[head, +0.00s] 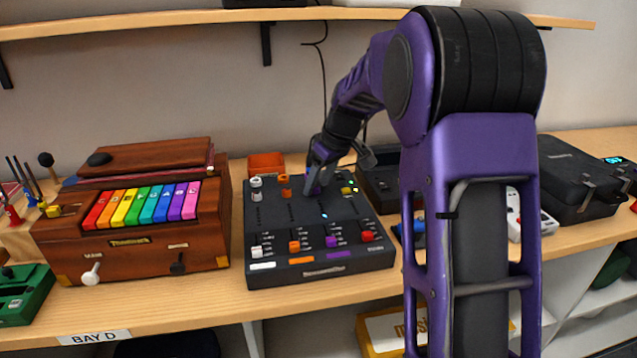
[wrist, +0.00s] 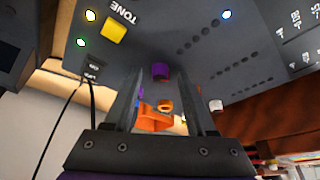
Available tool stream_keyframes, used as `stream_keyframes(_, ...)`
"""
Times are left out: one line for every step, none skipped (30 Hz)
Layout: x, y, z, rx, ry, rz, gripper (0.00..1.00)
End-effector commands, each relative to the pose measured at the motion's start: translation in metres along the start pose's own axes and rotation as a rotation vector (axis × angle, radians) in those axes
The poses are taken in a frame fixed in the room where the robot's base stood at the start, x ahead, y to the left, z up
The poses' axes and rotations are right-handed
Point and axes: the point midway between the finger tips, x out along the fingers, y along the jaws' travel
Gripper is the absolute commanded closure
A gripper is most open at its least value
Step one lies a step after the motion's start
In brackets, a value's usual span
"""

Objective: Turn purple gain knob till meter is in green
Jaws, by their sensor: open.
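The black mixer panel (head: 290,218) lies on the wooden bench, with white, orange, purple and red controls in columns. In the wrist view a purple knob (wrist: 160,72) shows between my fingertips, with a gap on both sides. A second purple piece (wrist: 140,93) shows beside the left finger. My gripper (head: 317,188) is open over the panel's upper middle and hides the purple knobs in the head view. Rows of small dark dots (wrist: 197,45) on the panel look unlit.
Orange knobs (head: 285,186) and white knobs (head: 257,189) stand left of my gripper, a yellow TONE button (head: 348,190) to its right. A wooden box with rainbow keys (head: 140,203) stands left. An orange bin (head: 266,164) is behind the panel. A shelf (head: 150,19) runs above.

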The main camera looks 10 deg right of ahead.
Motion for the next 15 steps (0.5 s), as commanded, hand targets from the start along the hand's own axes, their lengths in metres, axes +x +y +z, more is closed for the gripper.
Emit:
stream_keyframes(0.0007,-0.0001,0.0000,0.000,0.000,0.000,0.44)
stream_keyframes(0.0007,0.0000,-0.0001,0.000,0.000,0.000,0.44)
stream_keyframes(0.0007,0.0000,-0.0001,0.000,0.000,0.000,0.44)
stream_keyframes(0.0006,0.0000,-0.0001,0.000,0.000,0.000,0.44)
stream_keyframes(0.0006,0.0000,-0.0001,0.000,0.000,0.000,0.44)
stream_keyframes(0.0005,0.0000,-0.0001,0.000,0.000,0.000,0.44)
stream_keyframes(0.0005,0.0000,-0.0001,0.000,0.000,0.000,0.44)
stream_keyframes(0.0004,0.0001,-0.0001,0.000,0.000,0.000,0.49)
stream_keyframes(0.0004,0.0001,-0.0001,0.000,0.000,0.000,0.56)
stream_keyframes(0.0004,0.0001,-0.0001,0.000,0.000,0.000,0.62)
stream_keyframes(0.0003,0.0001,-0.0001,0.000,0.000,0.000,0.67)
stream_keyframes(0.0003,0.0001,-0.0001,0.000,0.000,0.000,0.74)
stream_keyframes(0.0003,0.0001,-0.0001,0.000,0.000,0.001,0.80)
stream_keyframes(0.0002,0.0001,-0.0001,0.000,0.000,0.001,0.85)
stream_keyframes(0.0002,0.0001,-0.0001,0.000,0.000,0.000,0.92)
